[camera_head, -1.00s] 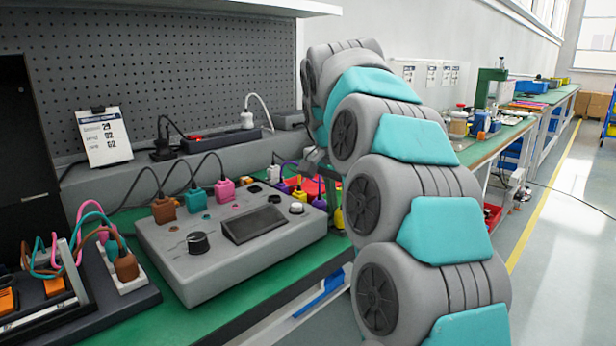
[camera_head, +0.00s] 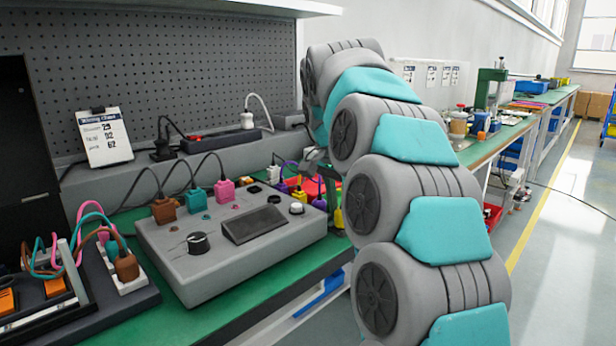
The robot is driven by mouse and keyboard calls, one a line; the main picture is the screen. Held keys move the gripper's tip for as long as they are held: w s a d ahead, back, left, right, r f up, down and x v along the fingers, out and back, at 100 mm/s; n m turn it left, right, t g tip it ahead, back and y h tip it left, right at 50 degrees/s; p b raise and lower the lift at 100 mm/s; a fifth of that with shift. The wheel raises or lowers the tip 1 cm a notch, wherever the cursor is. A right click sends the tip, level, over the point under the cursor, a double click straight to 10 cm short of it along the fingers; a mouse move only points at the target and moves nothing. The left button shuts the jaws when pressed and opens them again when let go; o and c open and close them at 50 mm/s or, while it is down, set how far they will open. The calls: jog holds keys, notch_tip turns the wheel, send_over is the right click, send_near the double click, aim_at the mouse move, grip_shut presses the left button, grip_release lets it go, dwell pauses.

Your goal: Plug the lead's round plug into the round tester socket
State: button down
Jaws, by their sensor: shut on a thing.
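The tester (camera_head: 215,258) is a grey box on the green bench, with a dark screen (camera_head: 254,224), a black knob (camera_head: 198,243) and a white round button (camera_head: 296,208) on top. Brown (camera_head: 164,210), teal (camera_head: 196,200) and pink (camera_head: 224,190) plugs stand along its back edge. I cannot tell which opening is the round socket. My gripper (camera_head: 320,168) is behind the tester's right end, partly hidden by my arm. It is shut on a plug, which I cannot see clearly. Yellow (camera_head: 299,194) and purple (camera_head: 320,204) plugs are just below it.
At the left, a dark tray (camera_head: 90,318) holds a rack with coloured leads and a white strip with a brown plug (camera_head: 126,266). Behind the tester, a grey ledge carries a power strip (camera_head: 222,140) and a card stand (camera_head: 104,138). A narrow green strip of bench is clear in front.

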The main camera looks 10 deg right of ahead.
jog(key=shift+r, duration=0.35)
dwell(0.3)
jog(key=shift+r+p, duration=0.75)
jog(key=shift+r, duration=0.35)
